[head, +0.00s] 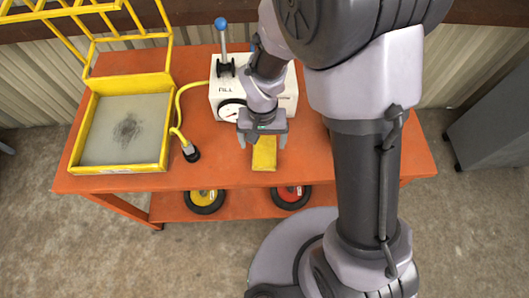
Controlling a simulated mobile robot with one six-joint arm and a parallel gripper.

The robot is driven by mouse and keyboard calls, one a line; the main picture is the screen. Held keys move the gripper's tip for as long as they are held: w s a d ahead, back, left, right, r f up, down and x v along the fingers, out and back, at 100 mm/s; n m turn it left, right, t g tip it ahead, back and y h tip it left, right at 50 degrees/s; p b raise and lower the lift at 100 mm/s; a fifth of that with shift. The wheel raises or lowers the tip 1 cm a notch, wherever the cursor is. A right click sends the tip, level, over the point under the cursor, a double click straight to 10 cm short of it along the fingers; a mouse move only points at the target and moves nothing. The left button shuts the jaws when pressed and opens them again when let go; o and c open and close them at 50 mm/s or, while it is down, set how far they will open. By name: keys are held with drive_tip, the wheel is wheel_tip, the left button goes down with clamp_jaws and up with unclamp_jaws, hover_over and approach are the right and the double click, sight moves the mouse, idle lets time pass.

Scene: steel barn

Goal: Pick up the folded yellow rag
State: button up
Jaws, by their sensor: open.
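The folded yellow rag (264,154) lies on the orange table, in front of the white box. My gripper (262,140) is at the rag's far end, pointing down, with its fingers apart. One finger shows at each side of the rag. The gripper body covers the rag's far part. I cannot tell from this view how high the fingertips are above the table top.
The orange table (225,178) has a white box (225,95) with a blue-knobbed lever (221,24), and a yellow hose (179,105). A yellow-framed tray (122,168) stands at left. Two wheels (204,201) (290,196) sit on the lower shelf. A grey cabinet (495,120) stands at right.

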sight(265, 150)
drive_tip(key=f, duration=0.1)
drive_tip(key=f+b, duration=0.2)
drive_tip(key=f, duration=0.1)
drive_tip(key=shift+d, duration=0.35)
drive_tip(key=shift+f, duration=0.3)
drive_tip(key=shift+r, duration=0.15)
drive_tip(key=shift+c, duration=0.2)
drive_tip(key=c, duration=1.4)
drive_tip(key=shift+r, duration=0.15)
